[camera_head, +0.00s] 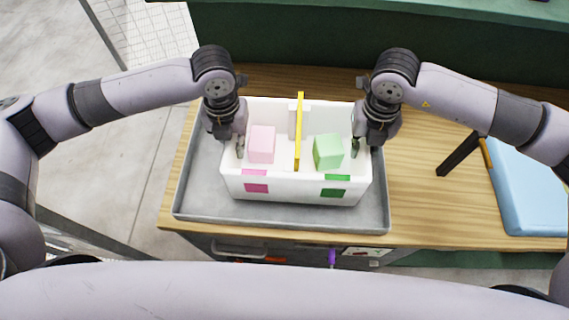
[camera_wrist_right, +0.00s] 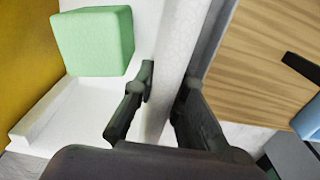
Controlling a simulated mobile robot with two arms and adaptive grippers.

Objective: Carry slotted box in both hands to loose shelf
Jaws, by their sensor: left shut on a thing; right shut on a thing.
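The slotted box (camera_head: 296,188) is white and open-topped, and appears to stand on a grey tray (camera_head: 205,209) on the wooden table. A yellow divider (camera_head: 299,130) stands upright across its middle. A pink foam block (camera_head: 262,144) is in the left compartment and a green foam block (camera_head: 328,151) in the right one. Pink and green patches mark the front wall. My left gripper (camera_head: 240,147) is shut on the box's left wall. My right gripper (camera_head: 356,146) is shut on the right wall; in the right wrist view its fingers (camera_wrist_right: 160,105) straddle that wall (camera_wrist_right: 178,65).
A light blue slab (camera_head: 530,190) lies at the right of the table (camera_head: 430,210), with a black bar (camera_head: 458,154) beside it. A dark green panel (camera_head: 300,40) runs behind. A drawer handle (camera_head: 240,250) is at the table front. Bare wood lies right of the tray.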

